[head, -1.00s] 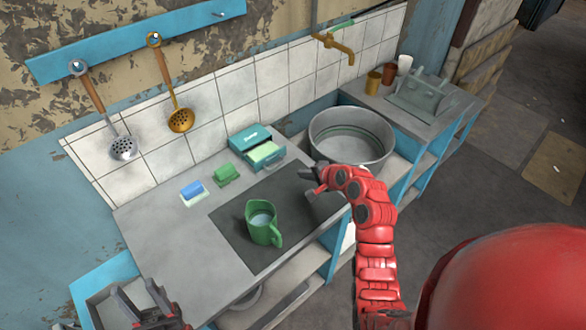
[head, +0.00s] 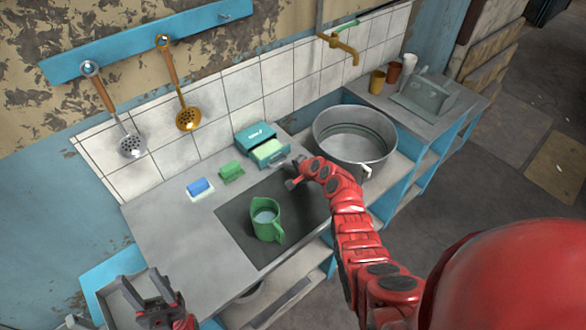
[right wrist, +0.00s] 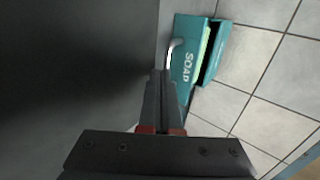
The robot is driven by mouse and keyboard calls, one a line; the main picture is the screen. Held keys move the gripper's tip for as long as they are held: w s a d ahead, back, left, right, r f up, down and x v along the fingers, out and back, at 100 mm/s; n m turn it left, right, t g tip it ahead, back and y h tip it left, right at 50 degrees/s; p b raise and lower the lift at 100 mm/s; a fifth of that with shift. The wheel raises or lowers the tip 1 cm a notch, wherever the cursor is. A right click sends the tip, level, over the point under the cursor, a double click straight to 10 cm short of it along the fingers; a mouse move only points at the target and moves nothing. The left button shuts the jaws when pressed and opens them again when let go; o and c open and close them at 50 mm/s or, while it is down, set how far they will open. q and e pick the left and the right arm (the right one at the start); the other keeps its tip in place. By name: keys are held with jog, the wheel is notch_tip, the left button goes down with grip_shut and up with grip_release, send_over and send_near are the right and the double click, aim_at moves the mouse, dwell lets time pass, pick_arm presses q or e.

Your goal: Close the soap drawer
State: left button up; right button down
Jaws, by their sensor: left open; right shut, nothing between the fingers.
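The teal soap box (head: 256,136) stands on the counter against the tiled wall. Its drawer (head: 270,154) is pulled out and shows pale green soap inside. The right wrist view shows the drawer front (right wrist: 186,62) with the word SOAP and a metal handle (right wrist: 174,46). My right gripper (head: 293,181) is shut and empty, just in front of the drawer. In the right wrist view the fingertips (right wrist: 160,78) are close to the handle; I cannot tell whether they touch. My left gripper (head: 150,287) is open and empty at the lower left.
A green jug (head: 266,220) stands on the dark panel (head: 238,225) in front of the drawer. A large metal pot (head: 355,142) is close to the right. A green sponge (head: 231,171) and a blue sponge (head: 199,187) lie to the left. Ladles hang on the wall.

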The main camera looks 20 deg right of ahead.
aim_at(274, 152)
jog(key=shift+w+a+f, duration=0.1)
jog(key=shift+w+a, duration=0.1)
jog(key=shift+w, duration=0.2)
jog(key=w+a+b, duration=0.1)
jog(key=w+b, duration=0.4)
jog(key=w+a+b, duration=0.1)
jog(key=w+b, duration=0.1)
jog(key=shift+w+a+f+b, duration=0.2)
jog(key=shift+a+b, duration=0.1)
jog(key=shift+b, duration=0.1)
jog(key=shift+r, duration=0.25)
jog(key=shift+a, duration=0.1)
